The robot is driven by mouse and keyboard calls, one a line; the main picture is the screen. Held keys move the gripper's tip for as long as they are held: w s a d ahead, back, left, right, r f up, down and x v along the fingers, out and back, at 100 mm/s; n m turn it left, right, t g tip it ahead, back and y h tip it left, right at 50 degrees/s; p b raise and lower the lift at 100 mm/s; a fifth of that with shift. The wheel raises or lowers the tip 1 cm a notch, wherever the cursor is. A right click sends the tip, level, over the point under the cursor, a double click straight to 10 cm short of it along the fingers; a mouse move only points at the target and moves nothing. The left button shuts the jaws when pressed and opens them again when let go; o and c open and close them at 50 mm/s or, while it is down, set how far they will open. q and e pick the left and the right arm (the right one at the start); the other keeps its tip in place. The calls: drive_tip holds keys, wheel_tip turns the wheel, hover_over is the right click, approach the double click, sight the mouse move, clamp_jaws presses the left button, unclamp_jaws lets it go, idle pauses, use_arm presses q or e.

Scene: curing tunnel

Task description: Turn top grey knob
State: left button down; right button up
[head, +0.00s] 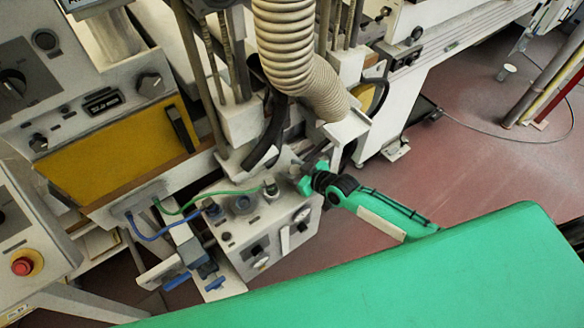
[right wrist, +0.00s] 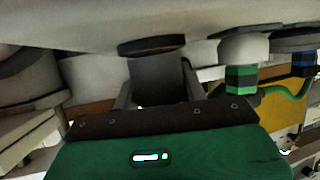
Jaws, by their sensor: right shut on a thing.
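The top grey knob (head: 294,172) is on the right end of the top of the pale control box (head: 262,238). My right gripper (head: 306,180) reaches it from the right in the head view, with its green arm behind. In the right wrist view, a dark grey block-like body with a black disc above it (right wrist: 152,46) stands between the fingers of the right gripper (right wrist: 155,88), which is shut on it. The fingers hide part of the knob, so its turn angle cannot be told. My left gripper is not in view.
A fitting with a green band (head: 270,188) and one with a blue ring (head: 243,204) stand beside the knob, with green and blue hoses (head: 158,236) to the left. A ribbed duct (head: 300,60) hangs just above. Red floor (head: 470,165) is open at right.

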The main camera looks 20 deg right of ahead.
drive_tip(key=o, duration=1)
drive_tip(key=shift+c, duration=0.2)
drive_tip(key=b+v, duration=0.2)
drive_tip(key=v, duration=1.1)
drive_tip(key=shift+s+d, duration=0.25)
drive_tip(key=shift+s, duration=0.05)
drive_tip(key=shift+r, duration=0.1)
